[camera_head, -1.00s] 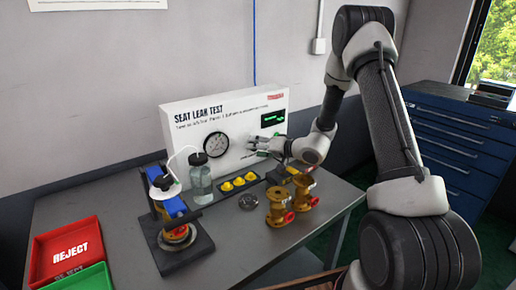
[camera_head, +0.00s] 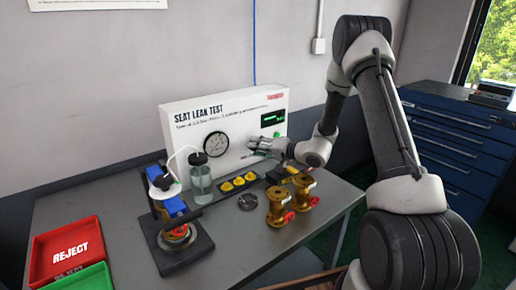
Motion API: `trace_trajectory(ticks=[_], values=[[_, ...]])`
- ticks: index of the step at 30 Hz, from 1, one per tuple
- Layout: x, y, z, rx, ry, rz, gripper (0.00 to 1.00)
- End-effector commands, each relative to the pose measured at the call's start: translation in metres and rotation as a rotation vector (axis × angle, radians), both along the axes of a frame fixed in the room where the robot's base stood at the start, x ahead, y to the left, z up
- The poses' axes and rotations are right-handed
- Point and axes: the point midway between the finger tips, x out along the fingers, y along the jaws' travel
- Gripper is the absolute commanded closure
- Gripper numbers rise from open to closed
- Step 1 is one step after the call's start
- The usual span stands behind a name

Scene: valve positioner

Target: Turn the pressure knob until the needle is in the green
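The round pressure gauge (camera_head: 216,145) is on the front of the white seat leak test panel (camera_head: 185,141). Its needle and any green band are too small to read. My gripper (camera_head: 252,147) is at the panel front, right of the gauge and below the small green-lit display (camera_head: 272,119). Its fingers point left toward the panel. The pressure knob is not visible; my gripper may hide it. I cannot tell whether the fingers are closed around anything.
A clear bottle (camera_head: 200,180) stands before the panel, left of a strip of yellow parts (camera_head: 239,182). Brass valves (camera_head: 277,207) stand below my gripper. A clamp fixture (camera_head: 172,225) and a red reject tray (camera_head: 62,252) are at left. The grey table (camera_head: 240,242) is clear at front.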

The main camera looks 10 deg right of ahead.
Motion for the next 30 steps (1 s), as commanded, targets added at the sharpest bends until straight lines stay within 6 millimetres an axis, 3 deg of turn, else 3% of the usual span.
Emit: trace_trajectory(ticks=[2, 13, 24, 30], values=[[0.000, 0.000, 0.000, 0.000, 0.000, 0.000, 0.42], [-0.003, -0.003, 0.001, -0.001, -0.001, -0.001, 0.42], [-0.045, -0.042, 0.012, 0.000, -0.001, -0.003, 0.42], [-0.054, -0.050, 0.014, -0.001, -0.001, 0.000, 0.42]])
